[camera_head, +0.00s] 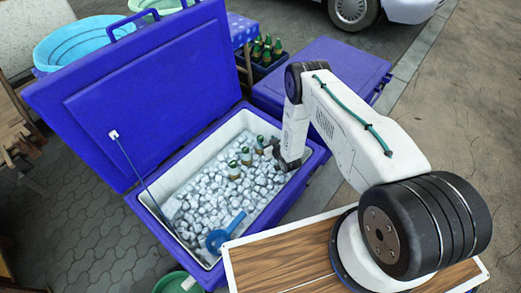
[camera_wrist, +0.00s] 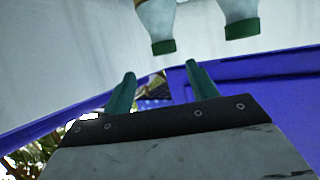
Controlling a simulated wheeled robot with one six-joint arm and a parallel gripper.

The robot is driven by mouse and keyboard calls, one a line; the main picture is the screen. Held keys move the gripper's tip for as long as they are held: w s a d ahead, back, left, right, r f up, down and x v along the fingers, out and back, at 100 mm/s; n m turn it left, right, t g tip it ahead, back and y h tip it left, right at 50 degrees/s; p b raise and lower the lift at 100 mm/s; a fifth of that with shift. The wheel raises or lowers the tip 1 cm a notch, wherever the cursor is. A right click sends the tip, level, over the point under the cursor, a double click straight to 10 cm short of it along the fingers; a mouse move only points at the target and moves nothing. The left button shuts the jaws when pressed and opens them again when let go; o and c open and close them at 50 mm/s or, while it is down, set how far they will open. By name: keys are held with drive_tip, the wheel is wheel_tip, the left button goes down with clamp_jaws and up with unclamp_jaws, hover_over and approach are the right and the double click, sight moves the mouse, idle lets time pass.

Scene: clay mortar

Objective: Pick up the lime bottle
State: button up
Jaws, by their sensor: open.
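Several bottles with green caps (camera_head: 246,156) stand partly sunk in the ice of the open blue cooler (camera_head: 291,187). I cannot tell which one is the lime bottle. My gripper (camera_head: 279,156) is inside the cooler at its right wall, close beside the rightmost bottles. In the wrist view my gripper (camera_wrist: 160,68) has its two green fingers apart with nothing between them. Two pale bottle ends with green caps, a nearer-left one (camera_wrist: 163,46) and a right one (camera_wrist: 242,28), show past the fingertips, apart from them.
A blue scoop (camera_head: 219,240) lies on the ice (camera_head: 205,200) at the front. The cooler's raised lid (camera_head: 140,85) stands behind left. A closed blue cooler (camera_head: 320,75) and a crate of bottles (camera_head: 267,55) are behind. The cooler walls are close around my gripper.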

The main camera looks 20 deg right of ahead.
sight(262, 140)
drive_tip(key=x, duration=0.2)
drive_tip(key=f+x, duration=0.1)
drive_tip(key=x, duration=0.4)
drive_tip(key=shift+s+a+f, duration=0.15)
drive_tip(key=shift+a+f, duration=0.1)
drive_tip(key=shift+a, duration=0.15)
drive_tip(key=shift+c, duration=0.4)
clamp_jaws()
